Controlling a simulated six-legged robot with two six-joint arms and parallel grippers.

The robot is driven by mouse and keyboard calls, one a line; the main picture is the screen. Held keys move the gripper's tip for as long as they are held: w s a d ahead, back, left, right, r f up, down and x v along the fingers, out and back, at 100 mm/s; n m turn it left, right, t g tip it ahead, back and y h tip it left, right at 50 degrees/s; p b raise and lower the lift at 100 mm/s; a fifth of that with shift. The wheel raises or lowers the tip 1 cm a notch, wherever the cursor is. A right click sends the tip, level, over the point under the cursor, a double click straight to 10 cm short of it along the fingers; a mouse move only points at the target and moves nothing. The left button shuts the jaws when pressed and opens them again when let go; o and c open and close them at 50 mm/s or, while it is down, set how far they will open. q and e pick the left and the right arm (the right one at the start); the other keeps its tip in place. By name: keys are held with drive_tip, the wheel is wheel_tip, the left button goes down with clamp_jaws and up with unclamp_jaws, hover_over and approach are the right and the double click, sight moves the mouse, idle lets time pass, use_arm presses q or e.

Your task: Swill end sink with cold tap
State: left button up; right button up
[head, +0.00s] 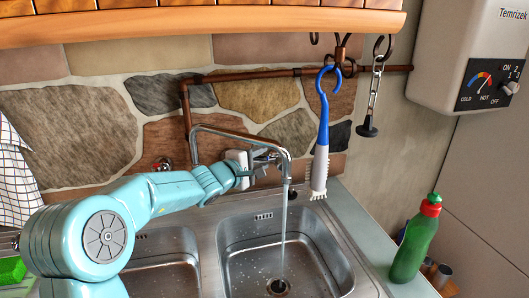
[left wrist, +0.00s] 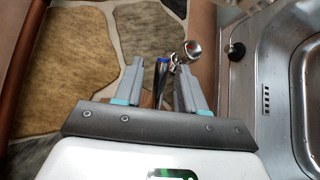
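The stainless sink has two basins; the right, end basin (head: 252,232) holds no standing dishes and shows wet droplets. A thin stream of water (head: 284,220) runs from the swivel spout (head: 245,137) towards the drain (head: 278,287). A chrome tap (head: 268,160) sits at the wall beneath the spout. My left gripper (head: 258,166) is beside it, its fingers partly hidden. In the left wrist view my left gripper (left wrist: 157,85) has its two grey fingers apart, with chrome tap parts (left wrist: 190,51) just beyond the right fingertip. My right gripper is not in view.
A green bottle (head: 415,240) stands right of the sink. A water heater (head: 460,55) hangs on the right wall. A red-marked tap (head: 162,164) is behind my arm.

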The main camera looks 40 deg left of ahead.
use_arm(q)
drive_tip(key=shift+w+f+p, duration=0.2)
drive_tip(key=shift+w+p, duration=0.1)
drive_tip(key=shift+w, duration=1)
clamp_jaws()
